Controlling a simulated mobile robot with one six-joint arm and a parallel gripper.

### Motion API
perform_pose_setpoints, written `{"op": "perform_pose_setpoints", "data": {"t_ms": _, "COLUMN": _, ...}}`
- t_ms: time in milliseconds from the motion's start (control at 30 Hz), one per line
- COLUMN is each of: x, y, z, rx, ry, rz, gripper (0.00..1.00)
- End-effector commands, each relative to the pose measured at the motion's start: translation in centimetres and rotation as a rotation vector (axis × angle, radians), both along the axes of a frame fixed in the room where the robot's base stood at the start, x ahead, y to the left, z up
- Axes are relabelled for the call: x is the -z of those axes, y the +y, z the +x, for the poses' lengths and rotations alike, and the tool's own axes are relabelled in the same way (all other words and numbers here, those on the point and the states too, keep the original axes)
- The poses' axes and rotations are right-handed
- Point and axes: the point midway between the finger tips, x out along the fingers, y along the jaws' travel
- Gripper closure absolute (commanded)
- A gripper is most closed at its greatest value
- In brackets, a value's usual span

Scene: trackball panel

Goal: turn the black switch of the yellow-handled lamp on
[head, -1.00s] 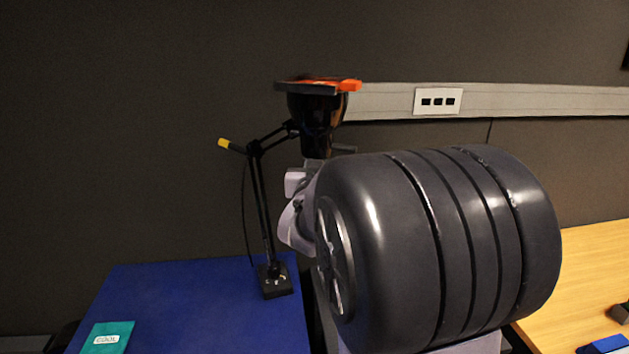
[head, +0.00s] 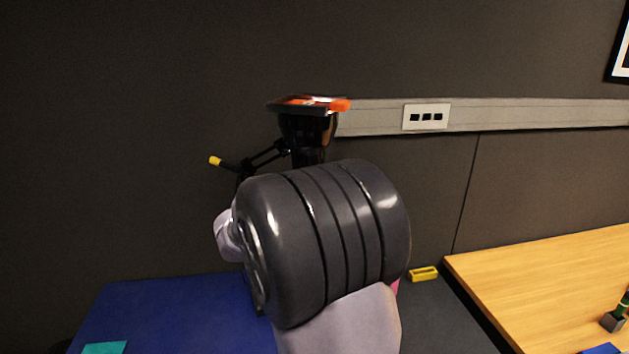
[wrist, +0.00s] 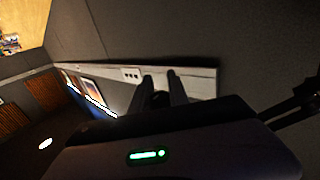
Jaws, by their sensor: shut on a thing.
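The lamp has a yellow handle tip (head: 215,161) and thin black arms (head: 262,157) that show left of my arm in the head view. Its arm runs right to a black, orange-topped body (head: 305,128); where lamp ends and gripper begins is unclear. My gripper (wrist: 161,82) shows two dark fingers in the wrist view, close together and pointing at the wall strip. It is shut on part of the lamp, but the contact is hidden. A black lamp arm (wrist: 292,106) comes in at the right there. The black switch and lamp base are hidden behind my arm.
The blue table (head: 160,305) is mostly bare, with a teal card (head: 105,347) at its front. A yellow block (head: 423,274) lies on a dark surface right of my arm. A wooden desk (head: 560,280) stands further right. A wall strip (head: 490,114) carries a socket plate (head: 426,116).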

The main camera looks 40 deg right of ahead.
Motion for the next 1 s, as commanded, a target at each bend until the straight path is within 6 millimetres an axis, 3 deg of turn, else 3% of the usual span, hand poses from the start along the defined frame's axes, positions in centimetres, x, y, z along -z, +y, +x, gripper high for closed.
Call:
{"op": "perform_pose_setpoints", "data": {"t_ms": 333, "x": -0.2, "y": 0.0, "z": 0.0, "rx": 0.001, "ry": -0.002, "rz": -0.003, "gripper": 1.0}}
{"op": "perform_pose_setpoints", "data": {"t_ms": 367, "x": -0.2, "y": 0.0, "z": 0.0, "rx": 0.001, "ry": -0.002, "rz": -0.003, "gripper": 0.73}}
{"op": "perform_pose_setpoints", "data": {"t_ms": 467, "x": -0.1, "y": 0.0, "z": 0.0, "rx": 0.001, "ry": -0.002, "rz": -0.003, "gripper": 0.57}}
{"op": "perform_pose_setpoints", "data": {"t_ms": 800, "x": -0.1, "y": 0.4, "z": -0.1, "rx": -0.001, "ry": 0.0, "rz": -0.001, "gripper": 0.57}}
{"op": "perform_pose_setpoints", "data": {"t_ms": 1000, "x": -0.3, "y": 4.0, "z": -1.0, "rx": -0.005, "ry": 0.001, "rz": -0.001, "gripper": 0.57}}
